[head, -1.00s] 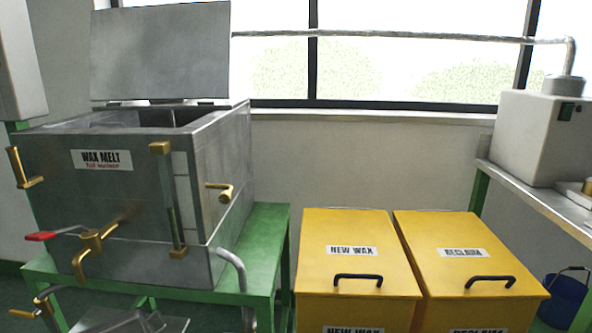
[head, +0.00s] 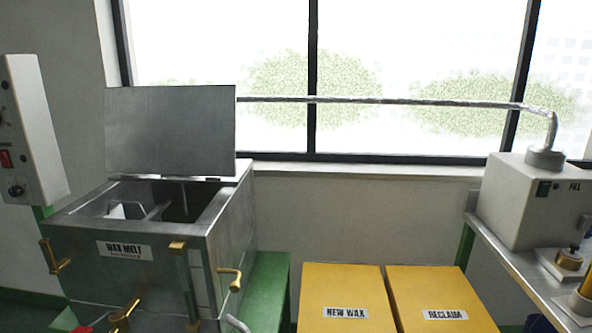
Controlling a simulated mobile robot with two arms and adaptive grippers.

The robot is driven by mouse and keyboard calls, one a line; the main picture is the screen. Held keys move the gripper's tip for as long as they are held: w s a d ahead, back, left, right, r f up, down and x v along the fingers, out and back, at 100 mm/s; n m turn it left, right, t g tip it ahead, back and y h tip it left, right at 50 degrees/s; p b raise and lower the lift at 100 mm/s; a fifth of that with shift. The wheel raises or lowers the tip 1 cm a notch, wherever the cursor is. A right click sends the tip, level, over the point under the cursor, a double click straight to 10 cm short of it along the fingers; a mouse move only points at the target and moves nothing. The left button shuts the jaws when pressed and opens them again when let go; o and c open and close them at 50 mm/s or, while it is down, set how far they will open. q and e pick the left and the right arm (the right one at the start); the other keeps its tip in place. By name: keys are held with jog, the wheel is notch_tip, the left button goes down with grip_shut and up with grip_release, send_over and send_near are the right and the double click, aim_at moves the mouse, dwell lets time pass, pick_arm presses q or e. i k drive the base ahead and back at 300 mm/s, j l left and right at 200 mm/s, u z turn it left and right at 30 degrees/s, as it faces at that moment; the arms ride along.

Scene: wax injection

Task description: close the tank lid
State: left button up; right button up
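The wax melt tank (head: 140,272) is a grey metal box on the left of the head view, with a "WAX MELT" label and brass fittings on its front. Its flat grey lid (head: 170,132) stands open, upright along the back edge. The tank's top opening is uncovered, and a bar and a pale piece show inside. The lid's hinge line is at the rear rim. Neither of my grippers is in view.
Two yellow bins, NEW WAX (head: 342,290) and RECLAIM (head: 435,290), stand right of the tank. A foil-wrapped pipe (head: 385,100) runs behind the lid to a grey machine (head: 530,205) on a metal bench (head: 515,262). A control box (head: 30,130) is at the far left.

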aim_at(170, 131)
jog(key=j+u, duration=0.35)
jog(key=j, duration=0.9)
jog(key=i, duration=0.05)
